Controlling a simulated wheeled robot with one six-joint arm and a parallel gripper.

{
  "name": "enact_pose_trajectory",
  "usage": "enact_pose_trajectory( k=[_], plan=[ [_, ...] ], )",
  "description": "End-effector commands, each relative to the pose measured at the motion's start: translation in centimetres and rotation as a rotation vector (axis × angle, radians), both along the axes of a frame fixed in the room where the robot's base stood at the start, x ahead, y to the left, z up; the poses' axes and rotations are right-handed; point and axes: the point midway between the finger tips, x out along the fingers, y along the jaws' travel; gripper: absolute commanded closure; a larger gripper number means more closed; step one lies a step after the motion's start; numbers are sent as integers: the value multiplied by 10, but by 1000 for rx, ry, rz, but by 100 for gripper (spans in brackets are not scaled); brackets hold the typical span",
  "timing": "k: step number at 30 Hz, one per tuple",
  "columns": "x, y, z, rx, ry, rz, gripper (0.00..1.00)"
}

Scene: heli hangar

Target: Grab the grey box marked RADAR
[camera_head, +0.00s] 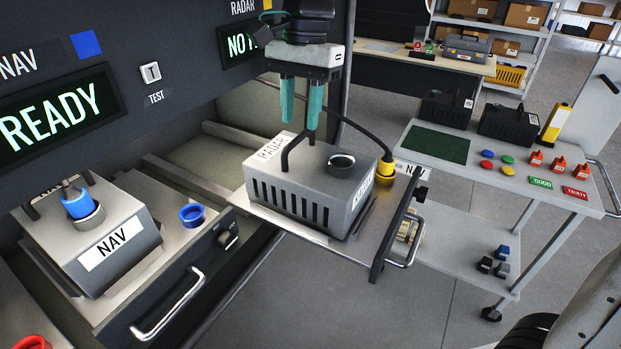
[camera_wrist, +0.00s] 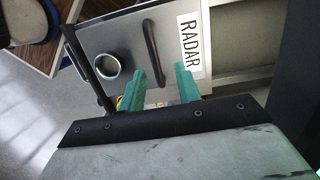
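The grey RADAR box (camera_head: 322,186) sits on a pulled-out tray (camera_head: 262,212) in the head view. It has a white RADAR label, a dark carry handle (camera_head: 288,153) on top, side vents and a round socket. In the wrist view the box top (camera_wrist: 118,35) shows its RADAR label, dark handle (camera_wrist: 152,48) and socket. My gripper (camera_head: 302,122) points down above the box.
A yellow plug (camera_head: 385,170) on a black cable lies just right of the box. A NAV box (camera_head: 92,235) sits on another drawer at the left. The rack panel (camera_head: 110,75) rises behind. A cart (camera_head: 500,165) with dark boxes and small parts stands right. Open floor lies in front.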

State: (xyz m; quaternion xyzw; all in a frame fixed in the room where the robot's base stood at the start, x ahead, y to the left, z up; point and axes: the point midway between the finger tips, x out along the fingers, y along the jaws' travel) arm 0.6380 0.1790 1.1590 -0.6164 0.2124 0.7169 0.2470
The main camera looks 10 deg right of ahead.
Motion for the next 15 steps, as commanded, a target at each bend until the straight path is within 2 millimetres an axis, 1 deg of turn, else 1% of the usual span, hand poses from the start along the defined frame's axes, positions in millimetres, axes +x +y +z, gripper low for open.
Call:
enact_pose_trajectory(
  k=[6,9,12,15],
  plan=[
    [-14,4,-30,-2,3,1,66],
    [-15,5,-42,-1,2,1,66],
    [-15,5,-47,-1,1,1,66],
    [-15,5,-48,0,-1,1,66]
  ],
)
